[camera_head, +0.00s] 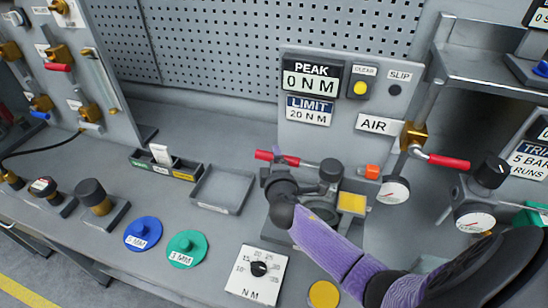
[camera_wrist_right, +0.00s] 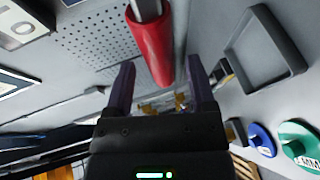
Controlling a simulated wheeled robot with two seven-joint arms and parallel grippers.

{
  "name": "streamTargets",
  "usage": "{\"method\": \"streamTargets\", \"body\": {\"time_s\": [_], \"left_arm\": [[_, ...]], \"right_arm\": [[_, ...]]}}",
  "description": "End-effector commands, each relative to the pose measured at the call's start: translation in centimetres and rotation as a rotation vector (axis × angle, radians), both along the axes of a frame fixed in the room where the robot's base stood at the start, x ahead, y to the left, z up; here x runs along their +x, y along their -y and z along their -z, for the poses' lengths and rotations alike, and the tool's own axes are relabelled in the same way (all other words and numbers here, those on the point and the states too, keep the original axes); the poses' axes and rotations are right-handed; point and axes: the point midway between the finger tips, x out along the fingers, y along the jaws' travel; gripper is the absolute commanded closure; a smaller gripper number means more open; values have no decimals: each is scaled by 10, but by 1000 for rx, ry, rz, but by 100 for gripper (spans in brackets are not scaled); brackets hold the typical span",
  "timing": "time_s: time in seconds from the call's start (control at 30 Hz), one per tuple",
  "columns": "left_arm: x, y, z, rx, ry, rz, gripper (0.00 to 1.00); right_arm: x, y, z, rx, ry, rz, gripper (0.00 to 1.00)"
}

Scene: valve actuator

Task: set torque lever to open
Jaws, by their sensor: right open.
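The torque lever (camera_head: 305,163) is a grey rod with a red grip, running left from a dark round hub (camera_head: 331,170) on the test stand. In the right wrist view the red grip (camera_wrist_right: 152,48) extends down into the gap between my fingertips. My right gripper (camera_head: 277,160) is at the grip end of the lever, partly hidden by its own wrist. In the right wrist view my right gripper (camera_wrist_right: 161,78) has its two dark purple fingers wide apart. Contact with the grip cannot be seen. My left gripper is out of view.
A display panel (camera_head: 340,90) reads PEAK 0 NM and LIMIT 20 NM. The AIR valve's red handle (camera_head: 448,161) and a gauge (camera_head: 394,191) stand to the right. An empty grey tray (camera_head: 222,190) lies left of the lever. Blue (camera_head: 142,233) and green (camera_head: 186,248) discs lie in front.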

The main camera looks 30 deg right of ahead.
Motion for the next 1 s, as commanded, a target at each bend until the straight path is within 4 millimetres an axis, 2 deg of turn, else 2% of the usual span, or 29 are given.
{"method": "streamTargets", "body": {"time_s": [0.1, 0.2, 0.47, 0.7, 0.8, 1.0], "left_arm": [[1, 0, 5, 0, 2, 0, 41], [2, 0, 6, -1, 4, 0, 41], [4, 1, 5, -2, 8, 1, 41], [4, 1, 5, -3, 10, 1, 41], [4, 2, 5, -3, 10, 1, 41], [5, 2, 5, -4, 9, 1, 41]], "right_arm": [[13, 6, 5, -1, 0, 0, 29], [19, 9, 6, 1, -1, 1, 29], [20, 10, 6, 2, -2, 1, 31], [19, 10, 6, 2, -2, 1, 82], [19, 10, 6, 2, -2, 1, 100], [19, 10, 6, 2, -2, 1, 100]]}}
